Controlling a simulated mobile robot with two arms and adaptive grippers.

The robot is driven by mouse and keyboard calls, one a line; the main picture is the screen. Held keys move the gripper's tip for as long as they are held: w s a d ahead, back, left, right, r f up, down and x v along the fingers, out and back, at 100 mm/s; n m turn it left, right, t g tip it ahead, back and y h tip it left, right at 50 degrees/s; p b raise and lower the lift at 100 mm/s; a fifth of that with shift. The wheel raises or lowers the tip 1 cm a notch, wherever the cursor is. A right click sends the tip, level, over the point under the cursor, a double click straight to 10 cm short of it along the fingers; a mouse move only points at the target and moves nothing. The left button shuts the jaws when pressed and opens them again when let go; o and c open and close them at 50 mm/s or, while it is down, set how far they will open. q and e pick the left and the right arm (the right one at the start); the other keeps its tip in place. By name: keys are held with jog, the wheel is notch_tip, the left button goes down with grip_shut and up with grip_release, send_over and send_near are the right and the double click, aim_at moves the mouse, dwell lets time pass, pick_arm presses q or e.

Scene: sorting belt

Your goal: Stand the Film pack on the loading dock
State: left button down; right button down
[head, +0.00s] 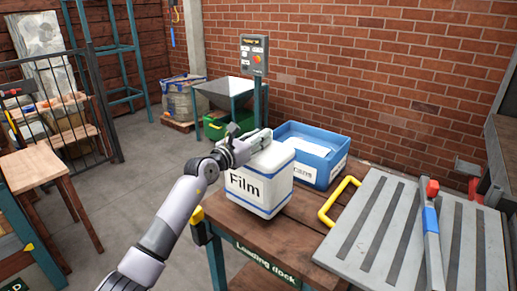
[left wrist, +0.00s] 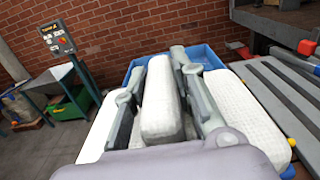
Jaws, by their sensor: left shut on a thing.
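The Film pack (head: 262,194) is a white block with a blue band near its base and the word "Film" on its front. It is upright over the left part of the wooden loading dock (head: 247,256). Whether its base touches the boards I cannot tell. My left gripper (head: 262,139) is shut on the raised grip on top of the Film pack. In the left wrist view this white grip (left wrist: 161,110) lies between the two fingers. My right gripper is in neither view.
A blue bin (head: 338,165) with a white label stands just behind the pack. A grey slatted surface (head: 385,235) with a yellow rail (head: 326,213) lies to the right. A control box (head: 254,54) and a hopper (head: 232,92) stand behind. Some bare boards show at the dock's front.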

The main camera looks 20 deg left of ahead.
pick_arm(q)
jog(key=shift+f, duration=1.8)
jog(key=shift+f, duration=0.15)
jog(key=c, duration=1.3)
grip_release()
jog(key=shift+s+f, duration=0.1)
jog(key=shift+f, duration=0.05)
